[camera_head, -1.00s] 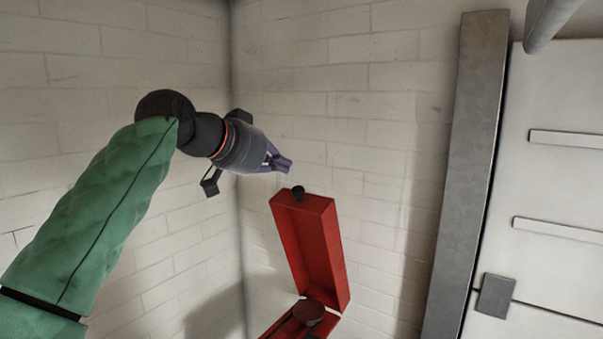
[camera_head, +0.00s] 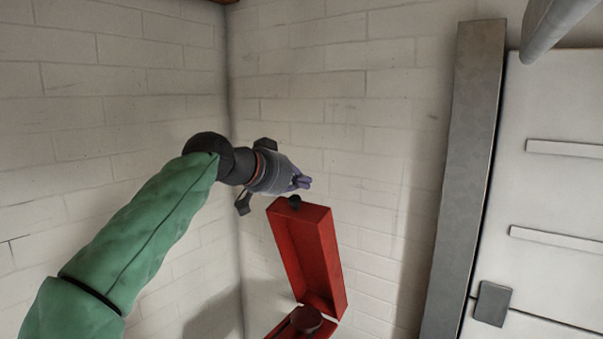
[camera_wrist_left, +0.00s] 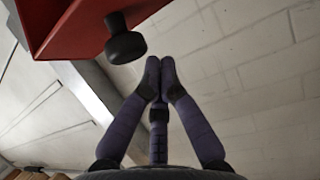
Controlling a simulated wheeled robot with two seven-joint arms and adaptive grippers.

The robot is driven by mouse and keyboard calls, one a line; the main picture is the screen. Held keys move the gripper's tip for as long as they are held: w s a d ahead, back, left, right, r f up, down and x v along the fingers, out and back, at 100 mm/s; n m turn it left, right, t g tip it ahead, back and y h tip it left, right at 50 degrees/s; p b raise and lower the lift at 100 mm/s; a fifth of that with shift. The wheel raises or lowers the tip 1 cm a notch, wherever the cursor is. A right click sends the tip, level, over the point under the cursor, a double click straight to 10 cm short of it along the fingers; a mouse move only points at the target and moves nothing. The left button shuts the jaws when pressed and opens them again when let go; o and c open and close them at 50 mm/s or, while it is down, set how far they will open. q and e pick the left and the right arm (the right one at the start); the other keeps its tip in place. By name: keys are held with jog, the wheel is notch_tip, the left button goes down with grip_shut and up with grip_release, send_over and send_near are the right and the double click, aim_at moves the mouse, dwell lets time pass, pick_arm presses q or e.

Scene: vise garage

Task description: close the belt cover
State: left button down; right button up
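The red belt cover (camera_head: 308,252) stands raised and tilted, open above its red base (camera_head: 285,330). A black knob (camera_head: 294,202) sticks out at the cover's upper end. In the left wrist view the cover (camera_wrist_left: 75,28) and its knob (camera_wrist_left: 126,46) are at the upper left. My left gripper (camera_head: 304,182) is just above the knob and appears apart from it. In the left wrist view, the gripper's fingertips (camera_wrist_left: 161,74) are together with nothing between them, right of and below the knob. My right gripper is not in view.
A black round part (camera_head: 306,319) sits in the base near the hinge. A white brick wall (camera_head: 340,100) rises behind. A grey metal post (camera_head: 465,180) and a pale cabinet (camera_head: 555,190) stand to the right.

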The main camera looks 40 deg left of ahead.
pick_arm(q)
jog(key=shift+s+f, duration=0.3)
jog(key=shift+s, duration=0.5)
jog(key=shift+w+f, duration=0.1)
